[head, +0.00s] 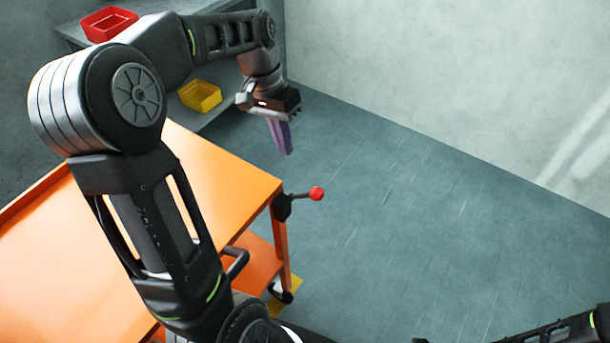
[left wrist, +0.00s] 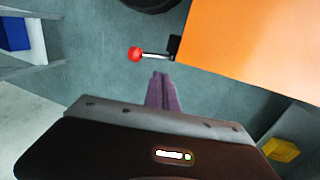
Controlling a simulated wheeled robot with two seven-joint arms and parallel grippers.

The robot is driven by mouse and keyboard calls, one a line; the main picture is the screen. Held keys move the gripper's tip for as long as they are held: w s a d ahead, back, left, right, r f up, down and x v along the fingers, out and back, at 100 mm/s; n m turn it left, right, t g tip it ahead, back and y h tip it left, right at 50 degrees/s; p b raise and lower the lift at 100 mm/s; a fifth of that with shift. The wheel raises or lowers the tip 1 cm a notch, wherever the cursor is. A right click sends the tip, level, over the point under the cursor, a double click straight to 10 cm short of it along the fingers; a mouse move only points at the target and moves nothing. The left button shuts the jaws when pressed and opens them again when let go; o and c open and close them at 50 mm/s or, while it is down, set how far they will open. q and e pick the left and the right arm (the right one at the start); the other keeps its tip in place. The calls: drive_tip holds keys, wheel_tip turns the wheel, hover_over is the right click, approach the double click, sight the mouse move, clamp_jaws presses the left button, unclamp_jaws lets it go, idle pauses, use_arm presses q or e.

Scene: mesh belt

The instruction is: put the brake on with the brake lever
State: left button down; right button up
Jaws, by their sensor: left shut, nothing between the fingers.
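The brake lever (head: 316,193) is a short metal rod with a red ball knob. It sticks out to the right from a black mount (head: 282,207) at the corner of the orange cart (head: 235,188). In the left wrist view the red knob (left wrist: 134,54) shows beyond the fingertips, a little to their left. My left gripper (head: 288,150) has purple fingers, shut and empty, pointing down beyond the cart's corner. It is apart from the lever. Its fingertips also show in the left wrist view (left wrist: 161,76). The fingers of my right gripper are not in view.
A grey shelf (head: 215,117) behind the cart holds a red bin (head: 108,24) and a yellow bin (head: 200,96). The cart has a lower orange shelf (head: 255,262) and a black handle (head: 236,264). The floor right of the cart is clear up to the pale wall.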

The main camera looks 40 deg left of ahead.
use_arm(q)
approach(305, 196)
wheel_tip(305, 196, down, 2)
drive_tip(key=a, duration=0.2)
drive_tip(key=shift+w+d+f+p, duration=0.15)
drive_tip(key=shift+d+f, duration=0.15)
drive_tip(key=shift+d, duration=0.3)
drive_tip(key=shift+w+d+f+p, duration=0.1)
drive_tip(key=shift+d+f+p, duration=0.15)
drive_tip(key=shift+d, duration=0.4)
drive_tip(key=shift+w+d+f+p, duration=0.1)
drive_tip(key=shift+d+f, duration=0.2)
drive_tip(key=shift+d, duration=0.3)
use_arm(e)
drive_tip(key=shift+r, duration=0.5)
use_arm(q)
drive_tip(key=shift+w+d, duration=0.1)
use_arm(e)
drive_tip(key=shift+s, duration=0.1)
